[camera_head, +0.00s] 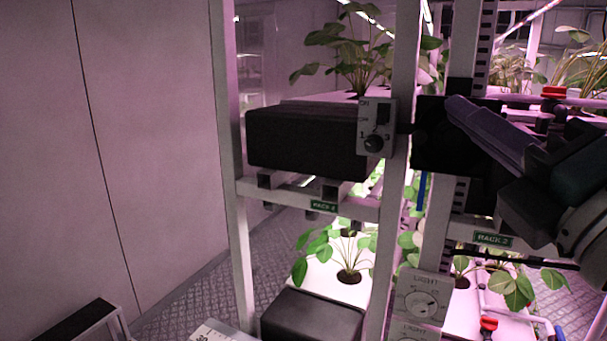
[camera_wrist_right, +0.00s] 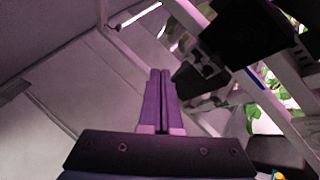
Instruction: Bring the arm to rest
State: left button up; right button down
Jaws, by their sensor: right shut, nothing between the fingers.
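My right gripper (camera_head: 456,104) comes in from the right in the head view, in front of the racks at upper shelf height. Its purple fingers point up and to the left. In the right wrist view the two fingers (camera_wrist_right: 160,74) lie side by side, shut with nothing between them. The fingertips appear near the dark box of the right rack, but I cannot tell whether they touch it. My left gripper is not in view.
A white rack post (camera_head: 402,130) stands left of my gripper. A switch panel (camera_head: 376,127) hangs beside a black box (camera_head: 300,140). Plants (camera_head: 349,265) grow on lit shelves. A red valve handle (camera_head: 555,92) sits at upper right. The wall (camera_head: 150,130) at left is plain.

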jog(key=s+d+f+m+g+h, duration=0.45)
jog(key=f+m, duration=0.25)
jog(key=m, duration=0.3)
jog(key=s+d+f+m+g+h, duration=0.45)
jog(key=f+m, duration=0.25)
jog(key=m, duration=0.3)
jog(key=s+a+f+m+g+y, duration=0.2)
jog(key=s+a+f+g, duration=0.1)
jog(key=s, duration=0.4)
jog(key=s+a+f+m+g+y, duration=0.2)
jog(key=s+a+f+m+g, duration=0.1)
jog(key=s, duration=0.5)
notch_tip(320, 180, down, 4)
jog(key=shift+s+a+r+g+y, duration=0.1)
jog(key=shift+s+a+g+y, duration=0.3)
jog(key=shift+g, duration=0.8)
jog(key=shift+w+a, duration=0.1)
jog(key=shift+w, duration=0.05)
